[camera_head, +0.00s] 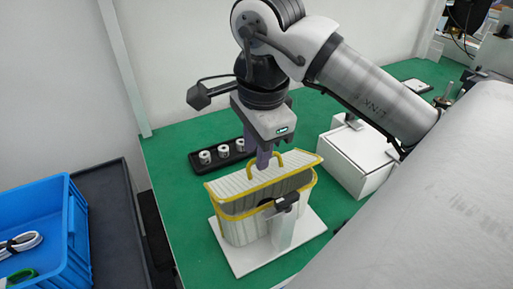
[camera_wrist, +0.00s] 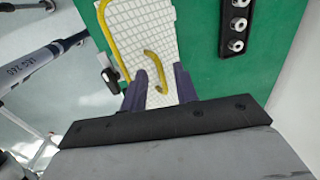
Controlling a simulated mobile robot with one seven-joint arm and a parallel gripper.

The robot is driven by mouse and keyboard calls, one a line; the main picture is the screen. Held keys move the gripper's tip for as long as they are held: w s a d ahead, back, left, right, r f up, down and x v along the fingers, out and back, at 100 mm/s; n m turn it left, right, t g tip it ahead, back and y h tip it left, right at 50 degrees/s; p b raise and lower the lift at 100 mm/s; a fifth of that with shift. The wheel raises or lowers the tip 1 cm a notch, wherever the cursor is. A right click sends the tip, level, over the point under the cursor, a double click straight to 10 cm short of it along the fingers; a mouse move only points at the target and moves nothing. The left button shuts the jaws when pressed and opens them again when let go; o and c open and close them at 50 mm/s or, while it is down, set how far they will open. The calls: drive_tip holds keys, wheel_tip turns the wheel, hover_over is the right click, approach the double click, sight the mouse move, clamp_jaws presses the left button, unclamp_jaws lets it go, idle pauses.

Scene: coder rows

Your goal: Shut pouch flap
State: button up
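The pouch (camera_head: 240,229) is a white ribbed container with yellow trim, upright on a white base plate (camera_head: 252,262). Its flap (camera_head: 240,181) is tilted, with a gap between it and the body on the side facing the head camera. A yellow loop handle (camera_head: 279,158) stands on the flap; it also shows in the wrist view (camera_wrist: 161,72). My gripper (camera_head: 263,161) points down at the handle. In the wrist view my gripper (camera_wrist: 160,78) has its two dark fingers apart, with part of the handle between them. I cannot tell whether they touch it.
A grey post with a dark top (camera_head: 285,203) stands at the pouch's near side. A black tray with round metal parts (camera_head: 222,155) lies behind, and a white box (camera_head: 358,160) stands right. The green table's left edge is close; a blue crate (camera_head: 72,225) is beyond it.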

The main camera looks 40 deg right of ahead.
drive_tip(key=shift+f, duration=0.25)
clamp_jaws()
drive_tip(key=shift+w+f+b, duration=0.1)
drive_tip(key=shift+f+b, duration=0.05)
drive_tip(key=shift+b, duration=0.2)
